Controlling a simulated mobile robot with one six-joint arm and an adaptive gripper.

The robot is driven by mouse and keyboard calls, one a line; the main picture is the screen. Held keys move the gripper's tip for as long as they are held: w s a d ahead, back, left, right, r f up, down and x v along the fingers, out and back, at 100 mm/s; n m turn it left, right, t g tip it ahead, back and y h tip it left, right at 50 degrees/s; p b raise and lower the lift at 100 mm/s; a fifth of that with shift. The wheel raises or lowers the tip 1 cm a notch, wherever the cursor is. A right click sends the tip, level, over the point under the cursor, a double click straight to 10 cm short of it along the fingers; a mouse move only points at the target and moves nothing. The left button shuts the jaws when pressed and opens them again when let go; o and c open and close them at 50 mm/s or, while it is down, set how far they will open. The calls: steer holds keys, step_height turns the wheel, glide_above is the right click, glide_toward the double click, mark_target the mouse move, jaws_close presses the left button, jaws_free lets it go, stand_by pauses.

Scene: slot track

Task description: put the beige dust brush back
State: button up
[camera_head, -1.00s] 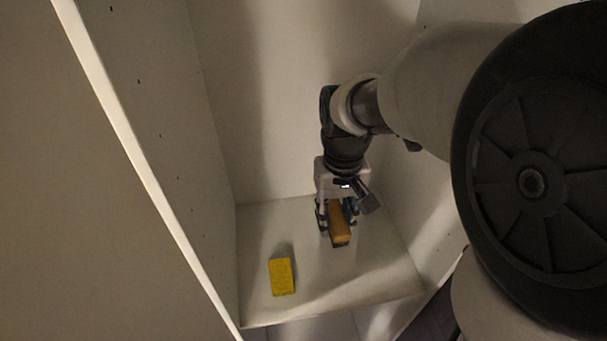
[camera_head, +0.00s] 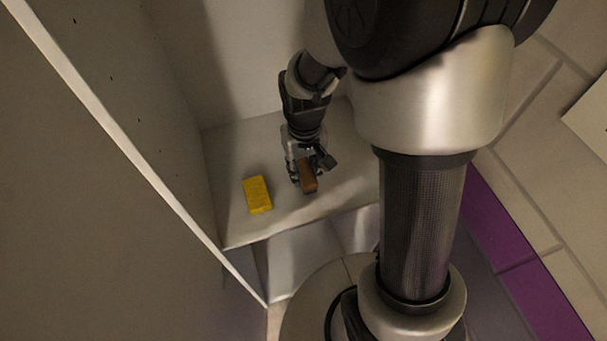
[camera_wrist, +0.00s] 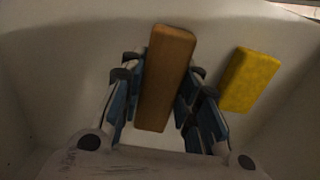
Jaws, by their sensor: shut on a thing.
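The brush, a brownish-orange block (camera_head: 308,176), is between the fingers of my gripper (camera_head: 302,177) over the white shelf (camera_head: 285,215). In the wrist view the block (camera_wrist: 166,75) sits lengthwise between the blue-padded fingers of my gripper (camera_wrist: 162,100), which are shut on it. Its underside is hidden, so I cannot tell whether it touches the shelf. No bristles show.
A yellow sponge-like block (camera_head: 257,194) lies on the shelf to the left of my gripper; it also shows at the right in the wrist view (camera_wrist: 250,80). A side wall (camera_head: 180,120) bounds the shelf on the left. Bare shelf lies between the two blocks.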

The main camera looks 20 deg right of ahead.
mark_target(304, 178)
steer(key=shift+f+b, duration=0.35)
steer(key=shift+f, duration=1.25)
steer(key=shift+f, duration=0.2)
steer(key=o, duration=1)
steer(key=shift+o, duration=0.2)
steer(key=shift+r, duration=0.1)
